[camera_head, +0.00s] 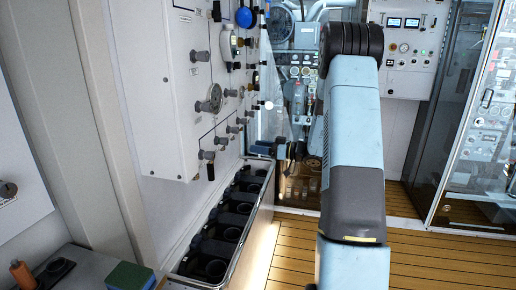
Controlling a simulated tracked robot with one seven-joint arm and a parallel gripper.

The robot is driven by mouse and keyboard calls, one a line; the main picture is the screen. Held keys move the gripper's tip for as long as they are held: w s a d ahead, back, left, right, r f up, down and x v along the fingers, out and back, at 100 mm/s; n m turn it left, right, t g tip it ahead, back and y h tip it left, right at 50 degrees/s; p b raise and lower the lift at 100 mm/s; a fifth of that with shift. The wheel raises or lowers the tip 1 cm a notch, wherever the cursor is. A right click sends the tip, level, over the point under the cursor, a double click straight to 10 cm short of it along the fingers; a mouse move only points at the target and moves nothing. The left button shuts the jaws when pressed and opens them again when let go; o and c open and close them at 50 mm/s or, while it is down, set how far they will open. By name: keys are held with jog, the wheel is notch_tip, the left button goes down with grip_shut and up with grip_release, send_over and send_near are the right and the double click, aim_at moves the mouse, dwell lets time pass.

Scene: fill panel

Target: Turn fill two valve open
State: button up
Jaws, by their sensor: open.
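The white fill panel (160,80) fills the left of the view, seen at a steep angle. It carries several grey valve knobs; a lower row includes a near knob (207,155) and others running away from me. A larger round grey handwheel (211,100) sits above that row. The labels are too small to read, so I cannot tell which knob is the fill two valve. My gripper (282,152) shows small and dark beyond the panel's lower right, apart from the near knobs. It is open, its fingers partly unclear against the background.
A long trough (268,200) with dark round holders runs below the panel. A bench with a green-and-blue sponge (130,276) is at lower left. Back machinery (300,75), a control box (408,45) and a glass cabinet (480,130) stand behind. Wooden floor (290,250) is clear right of the trough.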

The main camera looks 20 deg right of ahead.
aim_at(224, 141)
jog(key=w+a+m, duration=0.2)
jog(key=a+m, duration=0.1)
jog(key=m, duration=0.8)
jog(key=w+a+m, duration=0.3)
jog(key=m, duration=0.8)
jog(key=w+a+m, duration=0.3)
jog(key=a+m, duration=0.1)
jog(key=m, duration=0.8)
jog(key=shift+w+r+g+y, duration=0.1)
jog(key=shift+r+g+y, duration=0.05)
jog(key=shift+g+y, duration=0.2)
